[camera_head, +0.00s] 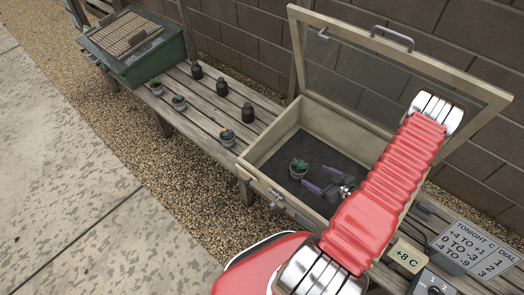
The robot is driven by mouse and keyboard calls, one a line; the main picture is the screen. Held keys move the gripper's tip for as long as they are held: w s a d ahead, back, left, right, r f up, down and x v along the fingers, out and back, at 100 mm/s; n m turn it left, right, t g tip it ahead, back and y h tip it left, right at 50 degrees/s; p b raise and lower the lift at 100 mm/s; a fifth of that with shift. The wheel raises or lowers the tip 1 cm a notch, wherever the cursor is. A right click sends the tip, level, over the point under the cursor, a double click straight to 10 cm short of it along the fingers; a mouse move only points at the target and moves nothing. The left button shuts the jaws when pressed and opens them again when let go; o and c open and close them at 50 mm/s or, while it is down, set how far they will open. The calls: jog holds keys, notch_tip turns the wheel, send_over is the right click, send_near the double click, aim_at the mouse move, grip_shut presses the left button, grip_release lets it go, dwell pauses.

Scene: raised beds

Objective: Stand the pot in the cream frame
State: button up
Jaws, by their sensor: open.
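The cream frame (252,180) is a wooden box with a dark floor, and its glazed lid (345,75) stands open. A small grey pot (298,174) with a green plant stands upright inside it, near the left front corner. My gripper (314,178) is inside the frame, low over the floor, just right of this pot. Its two purple fingers are apart, point toward the pot and hold nothing. A small gap seems to show between fingertips and pot. My red arm hides the frame's right part.
On the slatted bench (205,110) stand several small potted plants, one with flowers (227,138), and dark jars (222,87). A green box (150,55) with a slatted top is at the far left. A +8 C sign (406,256), a dial box (432,285) and a temperature board (474,250) stand at right.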

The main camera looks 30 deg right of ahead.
jog(key=w+d+r+n+g+h, duration=0.1)
jog(key=w+d+r+g+h, duration=0.1)
jog(key=w+r, duration=0.4)
jog(key=w+d+r+g+h, duration=0.1)
jog(key=w+d+r, duration=0.25)
jog(key=r, duration=0.45)
jog(key=w+a+r+m+g+h, duration=0.15)
jog(key=a+r, duration=0.25)
jog(key=r, duration=0.5)
jog(key=w+a+r+n+h, duration=0.1)
jog(key=w+a+r, duration=0.15)
jog(key=r, duration=0.55)
jog(key=s+a+r+m+g, duration=0.1)
jog(key=s+a+r, duration=0.2)
jog(key=a+r, duration=0.5)
jog(key=s+a+r+m, duration=0.1)
jog(key=s+a+r, duration=0.3)
jog(key=a, duration=0.5)
jog(key=s+a+r+y, duration=0.2)
jog(key=s+a, duration=0.4)
jog(key=a, duration=0.2)
jog(key=s+a+r+y, duration=0.2)
jog(key=s+a+r, duration=0.1)
jog(key=s+a, duration=0.3)
jog(key=shift+s+a+r+g, duration=0.3)
jog(key=shift+a+g, duration=0.15)
jog(key=shift+a, duration=0.55)
